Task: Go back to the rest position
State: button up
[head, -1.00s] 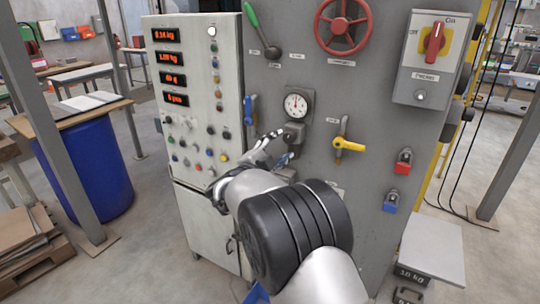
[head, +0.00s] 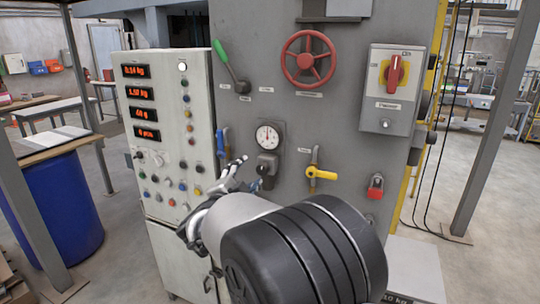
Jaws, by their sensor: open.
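My gripper (head: 245,172) is open, its fingers pointing at the grey machine panel just below the round gauge (head: 268,137). A dark knob or key switch (head: 264,170) sits beside the fingertips; I cannot tell whether they touch it. My arm's black joint and pale link fill the lower middle of the head view and hide the lower panel. Nothing shows between the fingers.
The panel carries a green-handled lever (head: 230,66), a red handwheel (head: 308,57), a blue handle (head: 221,141), a yellow handle (head: 320,173) and a red rotary switch (head: 394,71). A white control cabinet (head: 172,215) stands left. A blue barrel (head: 58,203) stands beyond it.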

jog(key=s+d+r+n+y, duration=0.3)
jog(key=d+r+n+y, duration=0.1)
jog(key=r, duration=0.2)
jog(key=s+d+n+g+y, duration=0.3)
jog(key=s+d+n+g, duration=0.25)
jog(key=s, duration=0.55)
jog(key=s+d+f+n+g+h, duration=0.1)
jog(key=s+d+f, duration=0.3)
jog(key=s, duration=0.6)
jog(key=s+d+f+n+g+h, duration=0.1)
jog(key=s+d+f+g, duration=0.2)
jog(key=s, duration=0.7)
jog(key=s+d+f+n+g+h, duration=0.2)
jog(key=s+d+f, duration=0.4)
jog(key=s+d, duration=0.3)
jog(key=shift+s+d+f+g, duration=0.15)
jog(key=shift+s+d+g, duration=0.05)
jog(key=shift+s+g, duration=0.4)
